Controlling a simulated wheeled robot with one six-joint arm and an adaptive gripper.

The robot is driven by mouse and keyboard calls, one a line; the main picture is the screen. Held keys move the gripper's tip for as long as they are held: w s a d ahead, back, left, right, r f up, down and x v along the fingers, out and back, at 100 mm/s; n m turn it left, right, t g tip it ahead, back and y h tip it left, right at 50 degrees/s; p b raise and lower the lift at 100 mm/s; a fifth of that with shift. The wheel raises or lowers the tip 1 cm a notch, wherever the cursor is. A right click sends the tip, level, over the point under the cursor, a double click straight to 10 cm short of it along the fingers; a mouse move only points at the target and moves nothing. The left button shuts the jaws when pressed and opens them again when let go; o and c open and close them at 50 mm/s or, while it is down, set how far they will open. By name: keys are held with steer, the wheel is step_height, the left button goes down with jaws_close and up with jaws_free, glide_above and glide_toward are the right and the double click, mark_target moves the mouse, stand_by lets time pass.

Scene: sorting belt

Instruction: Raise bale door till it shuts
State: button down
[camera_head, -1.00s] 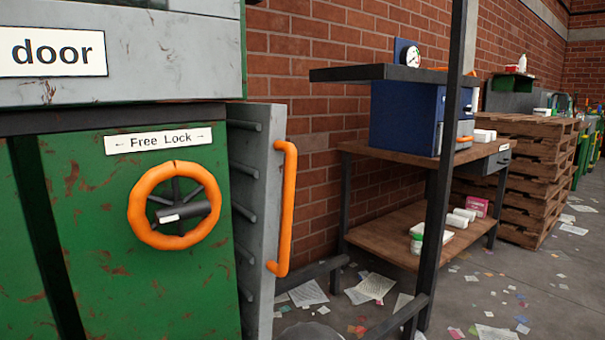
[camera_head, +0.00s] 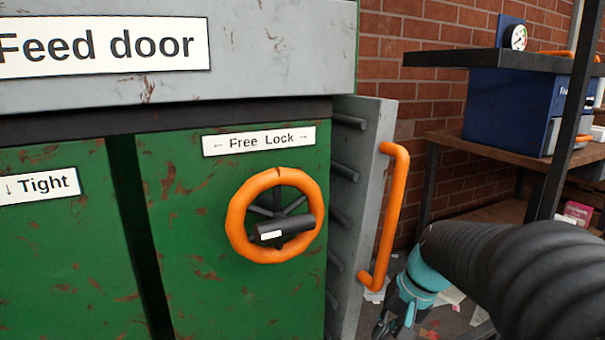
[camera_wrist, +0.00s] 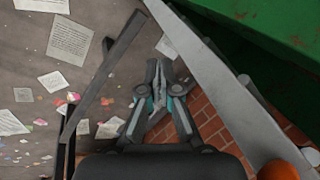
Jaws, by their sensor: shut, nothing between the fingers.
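A grey door panel (camera_head: 362,130) with dark bars stands out at the right side of the green machine, swung open along its edge. An upright orange handle (camera_head: 397,205) is fixed to it. My gripper (camera_head: 385,325) is low at the bottom edge of the head view, beside and below the handle's lower end, and is partly cut off. In the wrist view my gripper (camera_wrist: 158,80) is shut and empty. The grey panel (camera_wrist: 215,75) runs diagonally to its right there, apart from the fingers, with a rounded orange part (camera_wrist: 278,170) at the lower right corner.
An orange handwheel (camera_head: 275,215) sits on the green front (camera_head: 80,250) under a "Free Lock" label (camera_head: 259,141). A shelf unit (camera_head: 470,140) with a blue box (camera_head: 510,108) stands to the right. Loose papers (camera_wrist: 68,40) litter the floor.

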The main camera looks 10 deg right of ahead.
steer(key=w+d+r+m+t+y+p, duration=0.1)
steer(key=w+r+y, duration=0.25)
steer(key=w, duration=0.35)
steer(key=w+d+r+m+t+y, duration=0.1)
steer(key=w+r+y, duration=0.25)
steer(key=w, duration=0.35)
steer(key=w+d+r+n+t+y, duration=0.1)
steer(key=w+d+r+t+y, duration=0.2)
steer(key=r, duration=0.4)
steer(key=w+d+r+t+y, duration=0.1)
steer(key=w+d+r+y, duration=0.2)
steer(key=w+r, duration=0.3)
steer(key=w+a+r, duration=0.1)
steer(key=w+a, duration=0.2)
steer(key=a, duration=1)
steer(key=shift+r, duration=0.4)
